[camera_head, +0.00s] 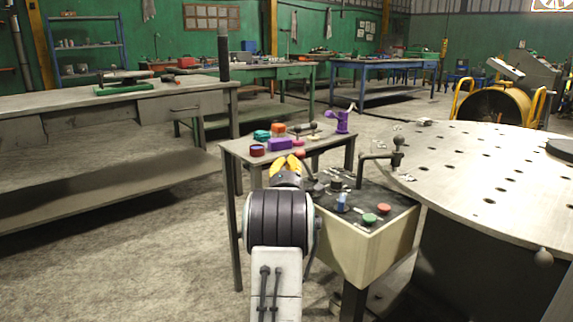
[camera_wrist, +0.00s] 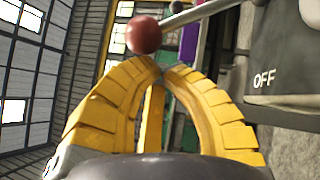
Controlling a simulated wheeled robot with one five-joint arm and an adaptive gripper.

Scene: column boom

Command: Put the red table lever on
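The red lever is a round red knob (camera_wrist: 143,35) on a thin metal rod (camera_wrist: 200,14), at the top of the wrist view. The rod runs up right toward a grey housing (camera_wrist: 285,55) marked "OFF". In the head view the red knob (camera_head: 300,154) shows small, just beyond my gripper's yellow fingers, at the left side of the control box (camera_head: 370,248). My gripper (camera_wrist: 164,68) has its fingertips together with nothing between them. The knob is just beyond the tips and a little left in the wrist view; I cannot tell whether they touch.
The control box top carries a green button (camera_head: 369,218), a red button (camera_head: 384,208) and a blue switch (camera_head: 341,203). A black-knobbed crank (camera_head: 398,143) stands behind, beside a large perforated round table (camera_head: 480,150). A small table (camera_head: 232,150) with coloured objects is behind my gripper.

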